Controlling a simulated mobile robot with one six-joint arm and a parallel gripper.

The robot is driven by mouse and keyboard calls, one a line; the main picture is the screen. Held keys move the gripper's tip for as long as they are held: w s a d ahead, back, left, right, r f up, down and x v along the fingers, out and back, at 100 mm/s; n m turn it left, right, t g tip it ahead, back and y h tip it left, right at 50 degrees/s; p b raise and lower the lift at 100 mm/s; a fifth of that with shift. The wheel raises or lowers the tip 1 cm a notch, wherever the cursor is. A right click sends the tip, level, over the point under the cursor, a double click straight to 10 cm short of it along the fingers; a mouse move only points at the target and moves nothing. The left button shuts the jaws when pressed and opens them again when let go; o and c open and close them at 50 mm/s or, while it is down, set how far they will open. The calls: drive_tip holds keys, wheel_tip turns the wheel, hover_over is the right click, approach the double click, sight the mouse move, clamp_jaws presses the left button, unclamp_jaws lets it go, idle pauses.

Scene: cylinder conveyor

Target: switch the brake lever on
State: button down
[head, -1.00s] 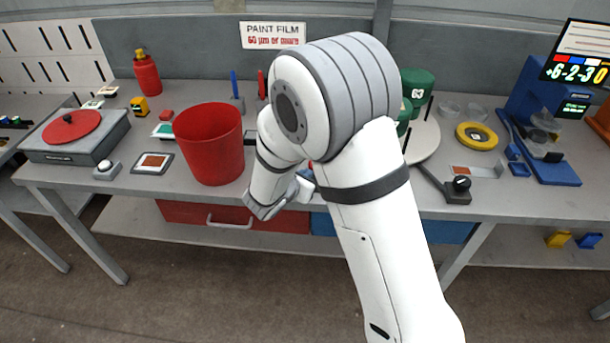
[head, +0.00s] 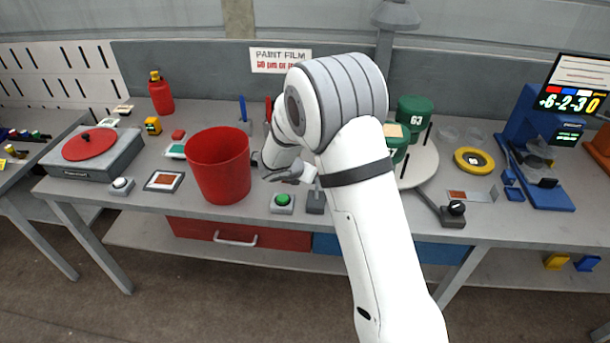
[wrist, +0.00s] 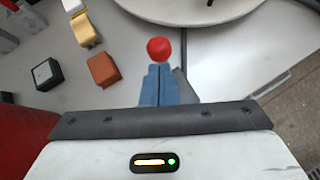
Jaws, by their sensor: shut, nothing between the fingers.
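A red ball knob (wrist: 159,49), apparently the brake lever's, shows in the wrist view just beyond my fingertips. A grey part (wrist: 186,87) beside the fingers may be its base. My gripper (wrist: 160,68) has its blue fingers together, with nothing between them; I cannot tell if they touch the knob. In the head view, my gripper (head: 306,174) is over the bench's front part, right of the red bin. A dark grey base (head: 315,202) stands just below it, partly hidden by my arm. The lever's position cannot be read there.
A green button box (head: 283,201) stands left of the grey base. The red bin (head: 220,170) is close on the left. A round white turntable (head: 424,165) with green canisters is behind my arm. A black-knobbed device (head: 455,211) sits at the right front edge.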

drive_tip(key=w, duration=0.3)
drive_tip(key=shift+d+f+b, duration=0.1)
drive_tip(key=shift+d+b, duration=0.3)
idle(0.3)
drive_tip(key=shift+r, duration=0.2)
drive_tip(key=s+a+r, duration=0.4)
drive_tip(key=a+r, duration=0.2)
drive_tip(key=r, duration=0.4)
drive_tip(key=shift+r, duration=0.35)
